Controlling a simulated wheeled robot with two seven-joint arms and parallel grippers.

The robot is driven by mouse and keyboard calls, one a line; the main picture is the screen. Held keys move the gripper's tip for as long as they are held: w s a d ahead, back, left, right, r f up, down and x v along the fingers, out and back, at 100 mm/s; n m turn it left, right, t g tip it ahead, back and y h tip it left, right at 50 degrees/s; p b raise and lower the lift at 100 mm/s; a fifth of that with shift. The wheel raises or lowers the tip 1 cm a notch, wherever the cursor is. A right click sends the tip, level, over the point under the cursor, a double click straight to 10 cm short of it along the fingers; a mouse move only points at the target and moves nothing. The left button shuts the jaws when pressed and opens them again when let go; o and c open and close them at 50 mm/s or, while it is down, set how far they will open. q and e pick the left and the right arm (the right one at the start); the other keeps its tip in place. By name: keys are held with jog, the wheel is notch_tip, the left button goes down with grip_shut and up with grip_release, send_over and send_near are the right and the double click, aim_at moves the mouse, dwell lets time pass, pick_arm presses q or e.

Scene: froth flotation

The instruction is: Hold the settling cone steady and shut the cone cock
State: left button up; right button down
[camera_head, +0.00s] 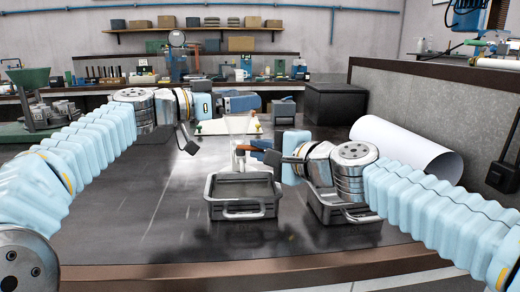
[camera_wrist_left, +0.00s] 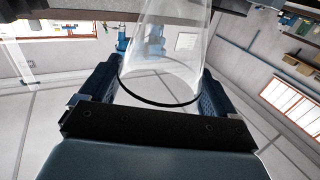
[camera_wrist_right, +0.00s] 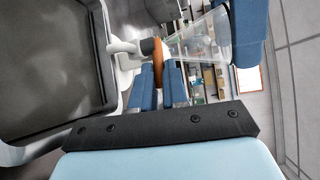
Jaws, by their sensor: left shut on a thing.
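The clear settling cone (camera_head: 238,125) stands over the bench, its see-through wall hard to make out. In the left wrist view its dark-rimmed wide end (camera_wrist_left: 160,103) lies between the jaws. My left gripper (camera_head: 237,103) is shut on the cone near that rim. The cone cock (camera_wrist_right: 146,46) is at the narrow end, with an orange handle (camera_wrist_right: 158,60) that also shows in the head view (camera_head: 259,144). My right gripper (camera_wrist_right: 159,85) has its blue fingers close together, one on each side of the handle; whether they press on it is unclear.
A grey tray (camera_head: 243,215) stands below the cone, with a second tray (camera_head: 345,217) to its right under my right arm. A white roll (camera_head: 405,147) and a black box (camera_head: 335,103) lie at the right. The bench (camera_head: 130,215) is clear at the front left.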

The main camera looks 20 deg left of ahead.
pick_arm(q)
jog(key=shift+w+f, duration=0.1)
jog(key=shift+f, duration=0.25)
pick_arm(e)
jog(key=shift+w+a+r+n+g+y, duration=0.15)
jog(key=shift+w+n+g+y, duration=0.15)
jog(key=shift+n+g, duration=0.55)
jog(key=shift+w+r+n+g+y, duration=0.1)
jog(key=shift+w+n+g+y, duration=0.15)
jog(key=shift+n+g, duration=0.55)
jog(key=shift+m+g, duration=0.25)
jog(key=c, duration=1.2)
grip_release()
jog(key=shift+c, duration=0.2)
jog(key=shift+o, duration=0.5)
jog(key=shift+f, duration=0.1)
jog(key=s+d+r, duration=0.1)
jog(key=d, duration=1)
jog(key=shift+s+d+r, duration=0.35)
jog(key=shift+s+d, duration=0.05)
